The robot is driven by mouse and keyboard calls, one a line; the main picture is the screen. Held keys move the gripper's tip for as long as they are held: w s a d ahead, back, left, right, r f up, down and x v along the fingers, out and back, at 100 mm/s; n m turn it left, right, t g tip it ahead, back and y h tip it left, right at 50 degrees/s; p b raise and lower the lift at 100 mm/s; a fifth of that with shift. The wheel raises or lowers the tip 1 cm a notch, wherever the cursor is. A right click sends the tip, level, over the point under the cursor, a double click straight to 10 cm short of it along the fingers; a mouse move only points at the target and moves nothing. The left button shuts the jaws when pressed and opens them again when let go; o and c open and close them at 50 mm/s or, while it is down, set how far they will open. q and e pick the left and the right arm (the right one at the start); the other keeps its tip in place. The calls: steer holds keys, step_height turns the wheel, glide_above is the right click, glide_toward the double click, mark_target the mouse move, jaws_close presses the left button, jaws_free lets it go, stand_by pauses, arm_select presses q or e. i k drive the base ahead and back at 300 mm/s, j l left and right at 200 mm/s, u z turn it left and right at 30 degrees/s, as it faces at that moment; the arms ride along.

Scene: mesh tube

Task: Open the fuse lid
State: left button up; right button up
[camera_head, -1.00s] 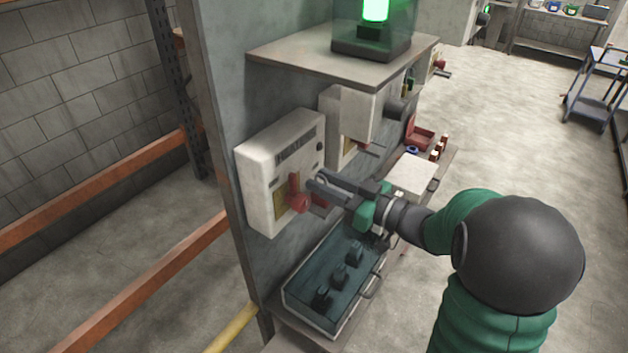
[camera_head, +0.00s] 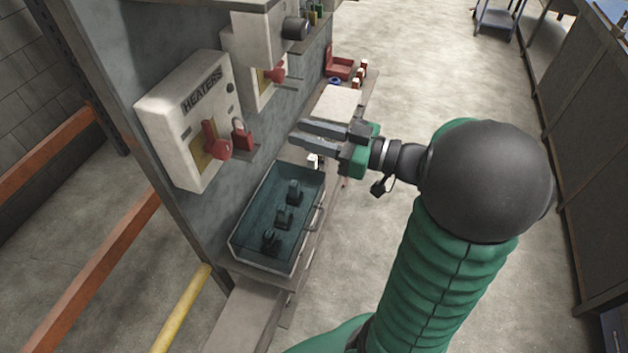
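The fuse box (camera_head: 234,252) is a shallow pale-framed case on the lower shelf. Its lid (camera_head: 262,205) looks like a dark teal see-through panel and appears closed, with several black fuses showing beneath it. A thin bar handle (camera_head: 317,212) runs along the case's right side. My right gripper (camera_head: 297,133) is open and empty, above and beyond the case's far end. Its two grey fingers point left, apart from the lid and handle. My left gripper is out of view.
A white HEATERS switch box (camera_head: 165,118) with a red lever (camera_head: 217,148) and a red padlock (camera_head: 242,138) is on the wall panel left of the case. A second switch box (camera_head: 258,42) is behind it. A yellow rail (camera_head: 180,310) stands front left. Open floor lies right.

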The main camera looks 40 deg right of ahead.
mark_target(310, 217)
steer(key=z, duration=1.4)
